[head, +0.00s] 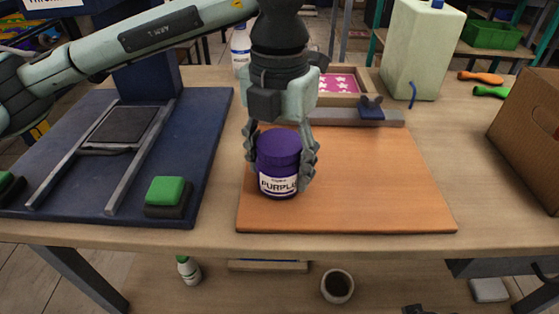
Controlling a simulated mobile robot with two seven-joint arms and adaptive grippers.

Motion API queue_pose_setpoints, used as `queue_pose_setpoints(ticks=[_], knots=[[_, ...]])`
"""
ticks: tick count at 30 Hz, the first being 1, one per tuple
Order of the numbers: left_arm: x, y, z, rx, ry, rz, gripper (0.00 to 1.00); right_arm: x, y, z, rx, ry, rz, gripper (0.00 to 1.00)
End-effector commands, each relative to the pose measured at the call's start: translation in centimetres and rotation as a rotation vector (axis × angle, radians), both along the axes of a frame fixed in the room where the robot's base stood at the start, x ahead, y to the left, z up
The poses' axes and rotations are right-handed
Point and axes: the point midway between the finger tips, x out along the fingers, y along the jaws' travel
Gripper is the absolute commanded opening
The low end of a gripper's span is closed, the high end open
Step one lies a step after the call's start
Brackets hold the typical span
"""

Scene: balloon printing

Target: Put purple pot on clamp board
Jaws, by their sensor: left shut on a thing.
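The purple pot (279,166) has a purple lid and a white label reading "PURPLE". My left gripper (281,160) comes down from above and is shut on it, one finger on each side. The pot is upright, over the left part of the orange-brown clamp board (370,190). I cannot tell whether its base touches the board. A grey bar (340,116) with a dark blue clamp (371,107) lies along the board's back edge. My right gripper is not in view.
A dark blue press base (210,130) with rails and a green-topped block (166,191) stands left. A pink star-patterned frame (340,84), pale green canister (420,48) and white bottle (240,50) stand behind. A cardboard box (525,135) is at right. The board's right half is clear.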

Motion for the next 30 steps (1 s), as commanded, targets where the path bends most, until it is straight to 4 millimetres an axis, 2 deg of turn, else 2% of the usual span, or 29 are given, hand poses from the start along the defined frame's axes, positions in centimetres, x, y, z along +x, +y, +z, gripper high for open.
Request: queue_pose_setpoints(ticks=[8, 9, 14, 26, 27, 30], knots=[[0.0, 0.0, -0.2, 0.000, -0.001, 0.000, 0.23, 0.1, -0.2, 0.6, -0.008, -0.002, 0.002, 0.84], [0.0, 0.0, -0.2, 0.000, 0.000, 0.000, 0.61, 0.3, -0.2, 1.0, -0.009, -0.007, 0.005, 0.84], [0.0, 0.0, -0.2, 0.000, 0.000, 0.000, 0.80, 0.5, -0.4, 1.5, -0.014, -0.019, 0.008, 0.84], [0.0, 0.0, 0.2, 0.000, 0.000, 0.000, 0.80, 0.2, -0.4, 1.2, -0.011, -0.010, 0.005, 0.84], [0.0, 0.0, 0.5, -0.001, -0.002, 0.000, 0.80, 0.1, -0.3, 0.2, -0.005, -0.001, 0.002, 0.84], [0.1, -0.1, 2.3, -0.001, -0.004, 0.000, 0.80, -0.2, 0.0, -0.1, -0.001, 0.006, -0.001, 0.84]])
